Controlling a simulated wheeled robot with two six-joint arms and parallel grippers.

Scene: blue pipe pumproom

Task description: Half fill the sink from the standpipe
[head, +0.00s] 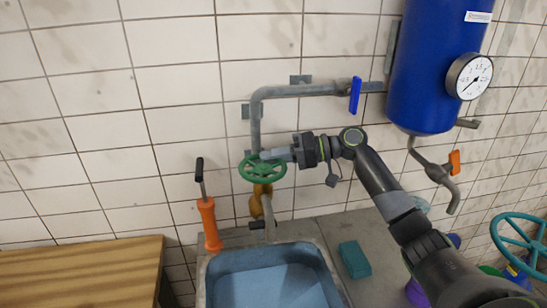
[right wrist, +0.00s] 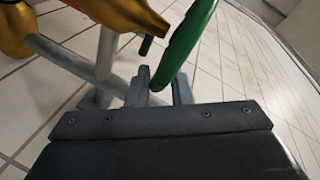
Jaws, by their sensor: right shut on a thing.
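The standpipe (head: 255,108) is a grey pipe on the tiled wall. It runs down to a yellow-brass valve (head: 257,205) with a green handwheel (head: 262,171), and its lower end stands over the back of the sink. My right gripper (head: 268,156) is shut on the wheel's upper rim. In the right wrist view the green rim (right wrist: 187,42) sits at the fingertips (right wrist: 160,88), and the brass valve body (right wrist: 130,12) is behind. The sink (head: 212,270) has a grey rim and a blue inside; I cannot tell its water level. No stream is clearly visible. My left gripper is not in view.
A blue tank (head: 430,60) with a gauge (head: 469,77) hangs at the right. A blue lever (head: 355,95), an orange lever (head: 455,161) and a teal wheel (head: 508,218) are nearby. An orange hand pump (head: 208,222), wooden table (head: 75,275) and teal block (head: 354,259) flank the sink.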

